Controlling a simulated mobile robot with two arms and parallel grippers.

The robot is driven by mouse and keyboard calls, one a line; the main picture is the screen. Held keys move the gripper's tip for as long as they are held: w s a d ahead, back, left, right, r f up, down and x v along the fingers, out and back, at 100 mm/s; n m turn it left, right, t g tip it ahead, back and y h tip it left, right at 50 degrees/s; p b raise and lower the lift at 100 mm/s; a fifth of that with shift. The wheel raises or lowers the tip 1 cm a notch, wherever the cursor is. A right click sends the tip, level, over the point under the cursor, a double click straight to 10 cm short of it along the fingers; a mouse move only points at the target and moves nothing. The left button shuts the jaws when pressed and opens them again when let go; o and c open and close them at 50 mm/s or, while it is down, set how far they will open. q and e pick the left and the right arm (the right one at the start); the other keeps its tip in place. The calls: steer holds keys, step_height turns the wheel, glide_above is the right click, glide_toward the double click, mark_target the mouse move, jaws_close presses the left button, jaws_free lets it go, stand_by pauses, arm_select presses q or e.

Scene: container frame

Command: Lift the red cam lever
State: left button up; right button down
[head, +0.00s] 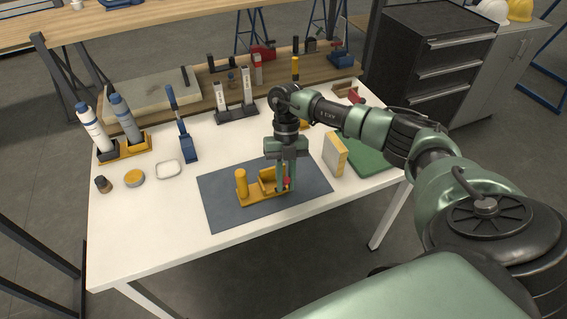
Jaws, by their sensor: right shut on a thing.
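A yellow fixture (258,195) with an upright yellow post on its left stands on the dark grey mat (225,208). A small red part, which looks like the red cam lever (287,181), shows at the fixture's right end, mostly hidden by the fingers. My right gripper (286,188) points down there, with its green fingers shut on the red lever. How far the lever is raised cannot be told. My left gripper is not in view.
Two bottles in a yellow holder (135,149), a blue stand (187,146), a white dish (169,169) and small round containers (134,178) stand at left. The table's front is clear.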

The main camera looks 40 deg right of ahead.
steer(key=c, duration=1.3)
jaws_free()
steer(key=shift+w, duration=0.1)
steer(key=shift+w+d+r, duration=0.15)
steer(key=shift+r, duration=0.15)
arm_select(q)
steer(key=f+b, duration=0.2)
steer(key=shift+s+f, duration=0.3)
arm_select(e)
steer(key=v, duration=0.7)
